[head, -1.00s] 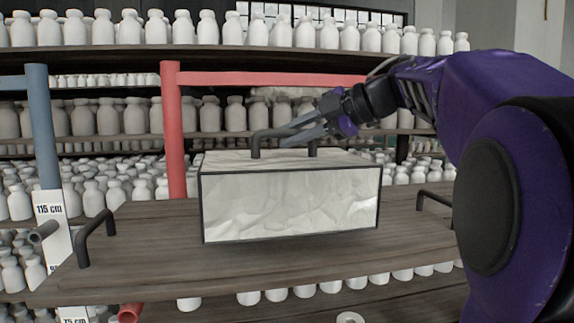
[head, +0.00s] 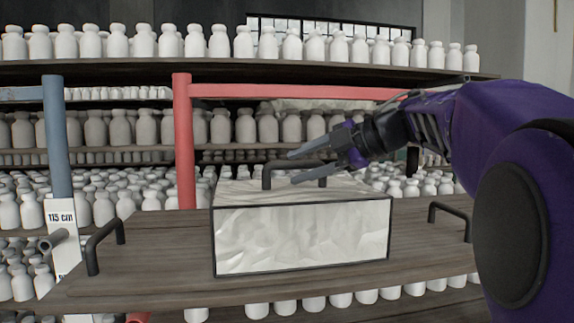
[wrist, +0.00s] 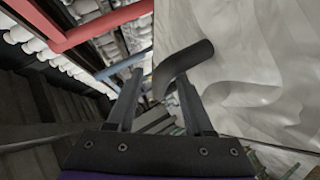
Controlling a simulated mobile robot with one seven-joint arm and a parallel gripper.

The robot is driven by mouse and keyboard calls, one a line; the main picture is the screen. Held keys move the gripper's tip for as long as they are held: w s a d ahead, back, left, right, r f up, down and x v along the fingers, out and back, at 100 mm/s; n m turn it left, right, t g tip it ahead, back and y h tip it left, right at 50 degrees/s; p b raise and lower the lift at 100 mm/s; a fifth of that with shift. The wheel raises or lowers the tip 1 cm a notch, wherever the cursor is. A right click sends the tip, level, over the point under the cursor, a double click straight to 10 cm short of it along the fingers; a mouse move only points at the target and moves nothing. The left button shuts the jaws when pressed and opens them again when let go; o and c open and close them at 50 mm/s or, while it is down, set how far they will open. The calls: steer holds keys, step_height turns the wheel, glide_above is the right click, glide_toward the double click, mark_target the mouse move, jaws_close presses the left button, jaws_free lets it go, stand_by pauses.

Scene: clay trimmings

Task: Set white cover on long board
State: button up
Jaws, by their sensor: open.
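The white cover (head: 302,238) is a crumpled-looking white box with dark edges and a dark handle (head: 292,163) on top. It sits upright on the long board (head: 150,262), a grey-brown wooden plank, between the board's two dark end handles. My gripper (head: 292,168) is open at the cover's handle, one finger above the bar and one below. In the wrist view the cover (wrist: 250,70) fills the right side and its handle (wrist: 182,64) lies near the open fingertips (wrist: 160,92). Contact with the bar cannot be told.
Dark end handles stand at the board's left (head: 104,245) and right (head: 449,217). Behind are shelves crowded with white bottles (head: 190,42). A red post (head: 183,140) and a blue post (head: 57,150) rise behind the board. Bare board lies on either side of the cover.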

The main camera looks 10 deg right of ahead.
steer(key=p+v, duration=0.1)
steer(key=v, duration=1.1)
steer(key=shift+r, duration=0.15)
